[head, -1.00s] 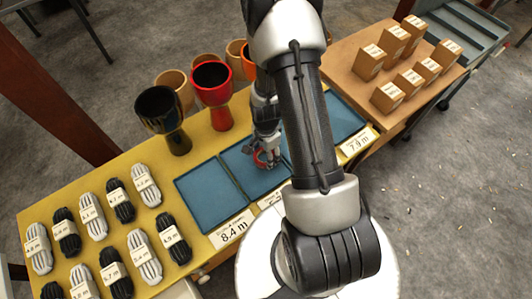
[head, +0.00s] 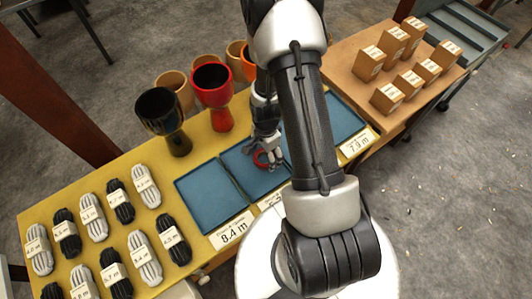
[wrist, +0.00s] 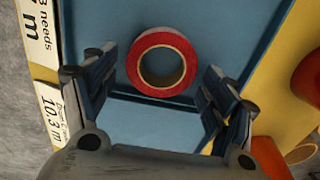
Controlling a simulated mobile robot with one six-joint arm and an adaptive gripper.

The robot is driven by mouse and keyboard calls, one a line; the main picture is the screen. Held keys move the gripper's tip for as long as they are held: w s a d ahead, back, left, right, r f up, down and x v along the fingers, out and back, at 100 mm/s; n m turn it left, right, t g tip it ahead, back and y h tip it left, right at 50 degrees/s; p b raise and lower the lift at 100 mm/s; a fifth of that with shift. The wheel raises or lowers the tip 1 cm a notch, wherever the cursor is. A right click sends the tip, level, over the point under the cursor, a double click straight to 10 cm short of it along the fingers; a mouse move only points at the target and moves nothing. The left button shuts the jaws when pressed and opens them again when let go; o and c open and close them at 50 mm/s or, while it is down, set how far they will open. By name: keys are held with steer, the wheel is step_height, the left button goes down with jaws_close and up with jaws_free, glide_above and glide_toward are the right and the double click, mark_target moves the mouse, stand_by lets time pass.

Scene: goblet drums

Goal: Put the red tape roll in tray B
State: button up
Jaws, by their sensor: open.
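The red tape roll (head: 259,162) lies flat on the floor of the middle blue tray (head: 238,164). In the wrist view the roll (wrist: 160,38) shows its whole ring, with a pale core. My gripper (head: 268,148) is over this tray. In the wrist view its open fingers (wrist: 160,66) stand to either side of the roll, with a gap on both sides. One label beside the trays in that view (wrist: 43,28) is cut off and seems to read "B needs"; another (wrist: 55,112) reads 10.3 m.
An empty blue tray (head: 208,198) labelled 8.4 m is on the left, and another (head: 340,118) labelled 7.9 m is on the right. Goblet drums, including a red one (head: 213,92), stand behind the trays. Labelled rope bundles (head: 92,222) fill the table's left part.

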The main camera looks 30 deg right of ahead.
steer(key=s+a+r+n+t+p, duration=0.1)
steer(key=a+r+n+p, duration=0.2)
steer(key=r, duration=1.3)
steer(key=a+r+n+t+p, duration=0.1)
steer(key=a+r+n, duration=0.3)
steer(key=r, duration=1.1)
steer(key=s+a+r+n+t, duration=0.2)
steer(key=s+a+r+n, duration=0.3)
steer(key=s+r+n, duration=0.5)
steer(key=s+r, duration=0.1)
steer(key=s, duration=0.1)
steer(key=shift+s+r+n+t, duration=0.25)
steer(key=shift+s+n+t, duration=0.05)
steer(key=shift+c, duration=0.3)
